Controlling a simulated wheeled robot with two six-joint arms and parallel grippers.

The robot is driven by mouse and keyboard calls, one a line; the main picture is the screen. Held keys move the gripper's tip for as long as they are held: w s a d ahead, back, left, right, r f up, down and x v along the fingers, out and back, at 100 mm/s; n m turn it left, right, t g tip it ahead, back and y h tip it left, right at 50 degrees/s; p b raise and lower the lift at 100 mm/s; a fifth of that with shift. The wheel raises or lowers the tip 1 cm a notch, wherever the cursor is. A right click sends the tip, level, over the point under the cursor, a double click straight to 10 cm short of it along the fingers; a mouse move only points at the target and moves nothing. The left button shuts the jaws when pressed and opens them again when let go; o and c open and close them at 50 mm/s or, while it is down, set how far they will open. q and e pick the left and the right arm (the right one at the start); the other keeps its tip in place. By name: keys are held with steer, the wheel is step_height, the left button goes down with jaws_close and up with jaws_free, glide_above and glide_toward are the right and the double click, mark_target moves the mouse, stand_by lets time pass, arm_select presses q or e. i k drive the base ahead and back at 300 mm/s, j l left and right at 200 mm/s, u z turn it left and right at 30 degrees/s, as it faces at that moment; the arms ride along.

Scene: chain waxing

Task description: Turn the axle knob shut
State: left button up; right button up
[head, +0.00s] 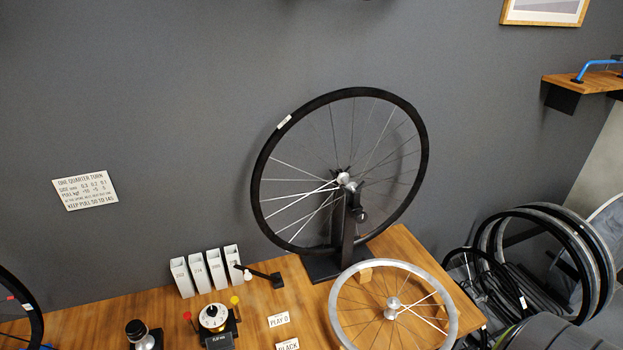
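A black-rimmed wheel (259,178) stands upright in a black stand (341,230) on the wooden bench. Its silver hub (344,179) sits at the top of the stand's upright. A small dark round knob with a grey face (361,215) is beside the upright, below the hub. I cannot tell whether this is the axle knob or how far any knob is turned. Neither of my grippers shows in the head view.
A bare silver wheel (336,307) leans low on the bench's (260,303) right part. Grey spoke boxes (199,272), a round gauge (212,317) and small cards (279,319) stand left of it. Tires and rims (545,250) crowd the right side. A wall sign (85,190) hangs left.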

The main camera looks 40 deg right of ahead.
mark_target(360, 217)
steer(key=l+z, duration=0.1)
steer(key=z, duration=1.35)
